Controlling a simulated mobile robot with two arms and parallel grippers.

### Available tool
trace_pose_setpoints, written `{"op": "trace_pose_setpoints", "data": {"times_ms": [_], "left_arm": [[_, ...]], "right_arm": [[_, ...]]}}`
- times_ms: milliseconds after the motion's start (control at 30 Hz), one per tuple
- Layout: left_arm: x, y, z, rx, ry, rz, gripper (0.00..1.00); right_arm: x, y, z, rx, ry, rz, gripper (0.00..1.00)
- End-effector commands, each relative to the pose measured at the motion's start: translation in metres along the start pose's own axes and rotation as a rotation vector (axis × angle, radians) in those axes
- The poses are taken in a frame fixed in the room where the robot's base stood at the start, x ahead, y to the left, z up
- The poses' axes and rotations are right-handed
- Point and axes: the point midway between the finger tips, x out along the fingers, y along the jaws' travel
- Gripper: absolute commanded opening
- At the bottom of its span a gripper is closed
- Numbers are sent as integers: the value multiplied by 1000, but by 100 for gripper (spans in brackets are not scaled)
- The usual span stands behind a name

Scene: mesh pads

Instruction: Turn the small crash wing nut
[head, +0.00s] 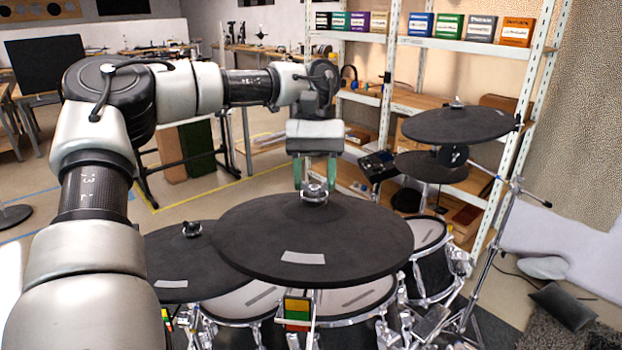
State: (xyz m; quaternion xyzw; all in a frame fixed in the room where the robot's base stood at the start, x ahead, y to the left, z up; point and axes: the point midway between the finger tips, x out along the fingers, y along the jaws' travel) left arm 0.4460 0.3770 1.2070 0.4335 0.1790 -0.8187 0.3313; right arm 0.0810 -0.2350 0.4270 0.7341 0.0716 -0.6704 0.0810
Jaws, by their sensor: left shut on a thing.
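A large dark crash cymbal pad (310,245) stands in the middle of the head view, with a light grey patch near its front edge. A small silver wing nut (315,195) sits on top at its centre. My left gripper (315,184) comes down from behind onto the wing nut. Its two green-tipped fingers are either side of the nut and shut on it. The lower part of the nut and the rod below it are hard to make out. My right gripper is not in view.
Another cymbal pad (180,262) lies lower left. A further pad (458,124) stands at right, above a smaller one (431,167). Drum pads (345,300) with chrome rims crowd below. A metal shelf with coloured boxes (434,26) stands behind. A thin boom stand (497,225) rises at right.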

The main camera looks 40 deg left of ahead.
Motion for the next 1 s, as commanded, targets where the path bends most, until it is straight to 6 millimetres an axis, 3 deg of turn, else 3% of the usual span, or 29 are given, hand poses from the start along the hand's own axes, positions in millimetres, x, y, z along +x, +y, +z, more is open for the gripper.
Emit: {"op": "trace_pose_setpoints", "data": {"times_ms": [500, 533, 700, 1000], "left_arm": [[4, -1, 0, 21, -17, -26, 21], [4, -1, 0, 21, -17, -26, 46], [4, -1, -1, 20, -13, -23, 70], [0, 0, -2, 19, -8, -19, 70]], "right_arm": [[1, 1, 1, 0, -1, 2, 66], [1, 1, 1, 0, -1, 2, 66], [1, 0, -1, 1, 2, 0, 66], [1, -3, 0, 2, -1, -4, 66]]}}
